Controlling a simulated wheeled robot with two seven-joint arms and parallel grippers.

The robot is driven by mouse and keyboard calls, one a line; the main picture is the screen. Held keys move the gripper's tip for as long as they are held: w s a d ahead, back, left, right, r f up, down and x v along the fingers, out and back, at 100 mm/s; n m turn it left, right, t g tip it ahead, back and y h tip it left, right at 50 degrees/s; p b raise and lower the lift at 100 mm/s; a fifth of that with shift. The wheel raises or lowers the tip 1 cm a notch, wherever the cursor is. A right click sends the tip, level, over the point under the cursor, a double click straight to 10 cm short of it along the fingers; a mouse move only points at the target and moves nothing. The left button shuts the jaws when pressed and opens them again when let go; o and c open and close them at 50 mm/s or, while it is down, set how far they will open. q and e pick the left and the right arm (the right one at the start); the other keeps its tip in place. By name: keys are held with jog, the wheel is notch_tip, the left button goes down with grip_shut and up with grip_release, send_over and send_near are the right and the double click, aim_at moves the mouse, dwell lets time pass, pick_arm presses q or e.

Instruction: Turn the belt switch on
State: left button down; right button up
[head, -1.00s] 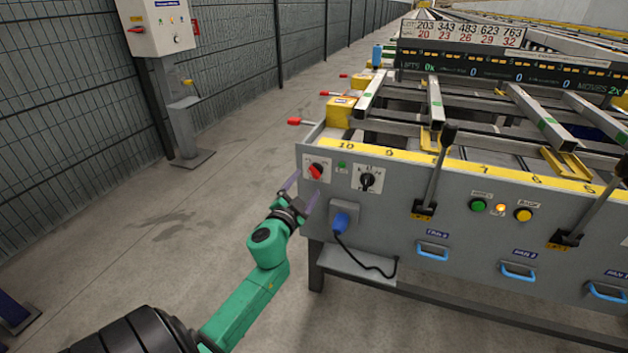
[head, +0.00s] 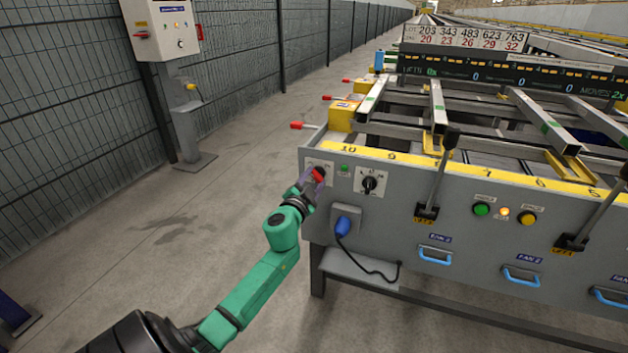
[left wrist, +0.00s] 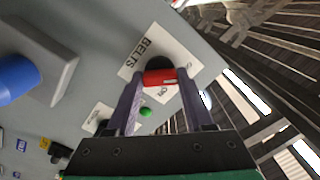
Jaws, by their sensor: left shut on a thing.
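The belt switch (head: 318,174) is a red knob on a white plate at the left end of the grey panel. In the left wrist view the plate (left wrist: 149,48) reads "BELTS", with "ON" lettering beside the red knob (left wrist: 160,77). My left gripper (head: 312,180) is at the knob, its two purple fingers on either side of it. In the left wrist view the left gripper (left wrist: 160,82) is shut on the red knob. The knob's exact pointing is hard to tell. My right gripper is not in view.
A black selector knob (head: 369,184) and a small green lamp (head: 345,168) sit right of the switch. A blue plug (head: 343,226) juts out below. Long levers (head: 437,175) stand farther right. The floor left of the table is clear up to a control post (head: 184,120).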

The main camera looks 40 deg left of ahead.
pick_arm(q)
jog(key=shift+m, duration=0.3)
jog(key=m, duration=0.2)
jog(key=shift+m, duration=0.3)
jog(key=m, duration=0.9)
jog(key=shift+f, duration=0.1)
jog(key=m, duration=0.2)
jog(key=shift+m, duration=1.7)
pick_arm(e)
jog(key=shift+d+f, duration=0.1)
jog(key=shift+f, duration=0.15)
pick_arm(q)
jog(key=shift+m, duration=0.3)
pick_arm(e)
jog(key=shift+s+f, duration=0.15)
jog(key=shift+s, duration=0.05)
